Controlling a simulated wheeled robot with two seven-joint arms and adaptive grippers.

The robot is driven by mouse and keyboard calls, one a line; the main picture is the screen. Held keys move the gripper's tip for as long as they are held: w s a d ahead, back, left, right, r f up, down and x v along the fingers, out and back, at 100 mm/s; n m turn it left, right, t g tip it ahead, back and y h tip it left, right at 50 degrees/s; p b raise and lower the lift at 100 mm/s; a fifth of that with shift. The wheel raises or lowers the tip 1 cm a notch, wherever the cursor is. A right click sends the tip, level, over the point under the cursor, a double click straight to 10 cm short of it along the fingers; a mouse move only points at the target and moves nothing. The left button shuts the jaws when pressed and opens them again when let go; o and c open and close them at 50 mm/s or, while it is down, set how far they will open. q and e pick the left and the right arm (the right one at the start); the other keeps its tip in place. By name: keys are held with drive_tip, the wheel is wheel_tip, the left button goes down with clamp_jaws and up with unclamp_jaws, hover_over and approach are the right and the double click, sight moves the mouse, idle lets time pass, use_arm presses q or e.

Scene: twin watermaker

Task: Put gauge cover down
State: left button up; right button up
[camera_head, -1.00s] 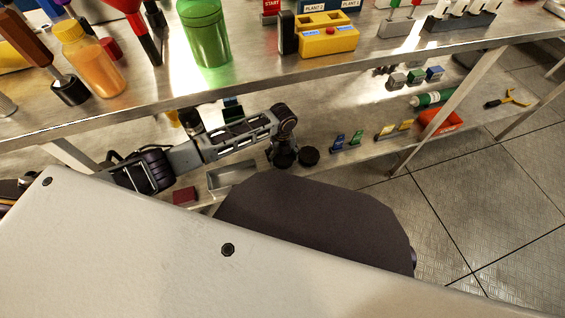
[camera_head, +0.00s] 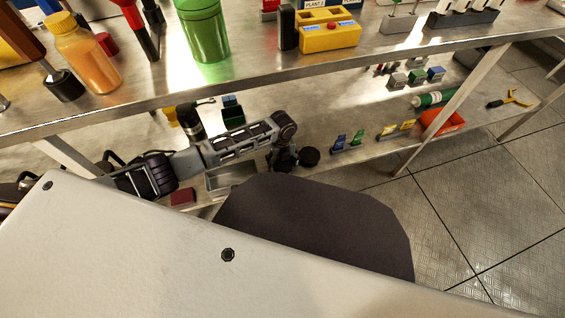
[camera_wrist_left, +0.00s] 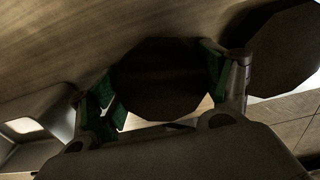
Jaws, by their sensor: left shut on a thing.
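My left gripper (camera_head: 284,162) reaches down at the lower shelf, between a grey tray and a dark round disc. In the left wrist view, the gripper (camera_wrist_left: 165,90) is shut on a dark, many-sided round piece, which I take to be the gauge cover (camera_wrist_left: 160,78). The cover sits between the two green-padded fingers, close to the shelf surface; I cannot tell whether it touches. In the head view the gripper mostly hides it. The other dark disc (camera_head: 308,156) lies just right of the gripper and also shows in the left wrist view (camera_wrist_left: 285,50). My right gripper is out of view.
The grey tray (camera_head: 210,183) and a dark red block (camera_head: 183,197) are left of the gripper on the lower shelf (camera_head: 345,110). Blue and green clips (camera_head: 347,141) stand to the right. A red bin (camera_head: 442,123) is farther right.

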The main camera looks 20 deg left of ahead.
use_arm(q)
drive_tip(key=shift+f, duration=0.1)
drive_tip(key=o, duration=0.8)
drive_tip(key=shift+o, duration=0.2)
drive_tip(key=shift+r, duration=0.2)
drive_tip(key=shift+r+p, duration=0.5)
drive_tip(key=shift+r, duration=0.35)
wheel_tip(320, 180, up, 10)
drive_tip(key=p, duration=0.4)
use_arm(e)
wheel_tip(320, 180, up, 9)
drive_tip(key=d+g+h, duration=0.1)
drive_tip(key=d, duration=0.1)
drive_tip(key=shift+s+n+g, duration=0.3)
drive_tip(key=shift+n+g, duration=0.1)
